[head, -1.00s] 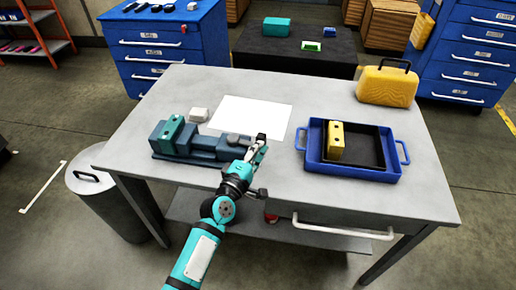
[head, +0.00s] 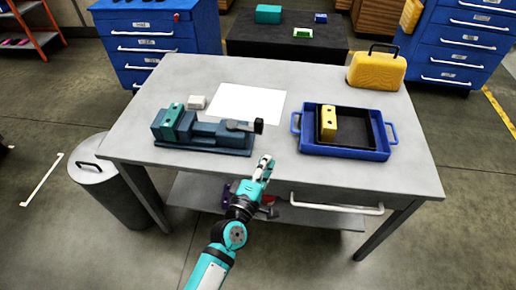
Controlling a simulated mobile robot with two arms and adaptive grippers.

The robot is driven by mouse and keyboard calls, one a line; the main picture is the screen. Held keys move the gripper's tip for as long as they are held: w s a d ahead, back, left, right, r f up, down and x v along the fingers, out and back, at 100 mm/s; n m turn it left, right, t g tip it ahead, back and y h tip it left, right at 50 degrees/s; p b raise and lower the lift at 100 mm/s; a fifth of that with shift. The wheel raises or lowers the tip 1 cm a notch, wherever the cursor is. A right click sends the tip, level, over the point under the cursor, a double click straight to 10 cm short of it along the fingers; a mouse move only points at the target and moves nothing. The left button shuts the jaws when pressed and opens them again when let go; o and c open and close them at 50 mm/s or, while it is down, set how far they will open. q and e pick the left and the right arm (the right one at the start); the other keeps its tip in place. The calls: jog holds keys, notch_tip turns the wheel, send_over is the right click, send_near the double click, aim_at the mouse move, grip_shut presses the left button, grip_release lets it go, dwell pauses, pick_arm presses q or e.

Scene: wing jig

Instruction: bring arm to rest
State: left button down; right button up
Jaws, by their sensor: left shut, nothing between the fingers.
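My left arm comes in from the bottom of the head view. Its gripper (head: 265,165) is shut and empty, over the front edge of the grey workbench (head: 230,172). It is apart from the teal vise (head: 205,133), which sits on the bench to the left of and behind it. The blue tray (head: 345,152) is to its right. My right gripper does not show.
A yellow block (head: 328,122) stands in a black inner tray (head: 357,130) inside the blue tray. A white sheet (head: 248,101), a small white block (head: 196,102) and a yellow case (head: 377,71) are on the bench. A grey bin (head: 110,190) stands at the left.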

pick_arm(q)
jog(key=s+a+f+m+g+y, duration=0.1)
jog(key=s+a+f+m+g, duration=0.3)
jog(key=f, duration=0.6)
jog(key=s+a+f+m+g+y, duration=0.15)
jog(key=s+f, duration=0.35)
jog(key=f, duration=0.6)
jog(key=s+a+f+m+g+y, duration=0.15)
jog(key=s+a+f, duration=0.3)
jog(key=f, duration=0.55)
jog(key=s+a+f+m+g+y, duration=0.1)
jog(key=s+a+f+m+g, duration=0.1)
jog(key=s+a+f, duration=0.4)
jog(key=s+a+f+m+g+y, duration=0.1)
jog(key=s+a+f+m+g, duration=0.2)
jog(key=s, duration=1.1)
jog(key=s+a+f+m+g+y, duration=0.1)
jog(key=s+a+f+m+g, duration=0.2)
jog(key=s+a+f, duration=0.5)
jog(key=s+a, duration=0.1)
jog(key=s, duration=0.1)
jog(key=shift+s+f+y, duration=0.3)
jog(key=shift+s+y, duration=0.1)
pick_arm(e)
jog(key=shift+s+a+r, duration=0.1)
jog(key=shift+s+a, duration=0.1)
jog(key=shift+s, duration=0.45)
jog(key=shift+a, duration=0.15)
